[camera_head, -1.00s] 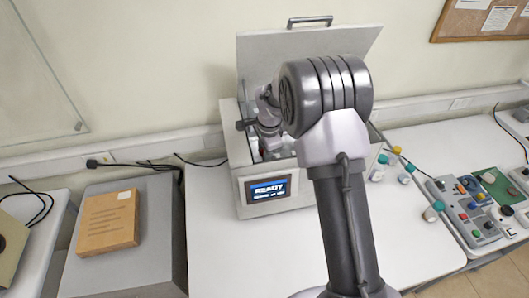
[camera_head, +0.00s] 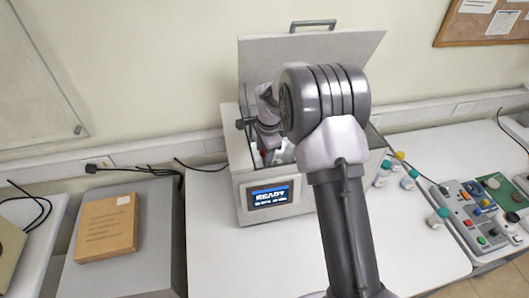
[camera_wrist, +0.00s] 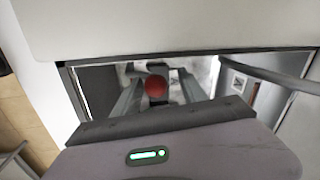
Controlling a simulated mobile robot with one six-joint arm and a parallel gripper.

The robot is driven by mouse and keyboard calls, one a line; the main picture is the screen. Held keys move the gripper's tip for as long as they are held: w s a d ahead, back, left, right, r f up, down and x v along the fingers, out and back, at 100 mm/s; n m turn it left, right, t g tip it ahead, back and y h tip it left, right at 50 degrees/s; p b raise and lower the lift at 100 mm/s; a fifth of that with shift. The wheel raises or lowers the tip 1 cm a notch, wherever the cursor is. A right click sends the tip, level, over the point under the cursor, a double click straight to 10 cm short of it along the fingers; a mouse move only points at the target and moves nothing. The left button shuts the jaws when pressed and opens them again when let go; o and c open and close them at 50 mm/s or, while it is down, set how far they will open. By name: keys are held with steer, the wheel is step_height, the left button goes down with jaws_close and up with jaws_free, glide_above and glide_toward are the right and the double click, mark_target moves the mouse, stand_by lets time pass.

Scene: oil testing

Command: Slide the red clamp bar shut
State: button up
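The white test machine (camera_head: 238,180) stands on the table with its lid (camera_head: 262,55) raised and a lit screen reading READY. A red rounded part, likely the end of the red clamp bar (camera_wrist: 156,87), shows inside the machine's opening in the wrist view. Only a small bit of red shows in the head view (camera_head: 264,153). My gripper (camera_wrist: 158,82) points down into the opening, its two grey fingers apart, one on each side of the red part. I cannot tell whether they touch it. My arm hides most of the interior in the head view.
Several small bottles (camera_head: 408,180) stand right of the machine, near a control panel (camera_head: 474,212) with buttons. A brown box (camera_head: 106,228) lies on a grey surface at left. The machine's walls and raised lid closely surround my wrist. The table front is clear.

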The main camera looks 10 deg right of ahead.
steer(key=s+r, duration=0.3)
steer(key=r, duration=1.4)
steer(key=shift+s+d, duration=0.15)
steer(key=shift+d, duration=0.2)
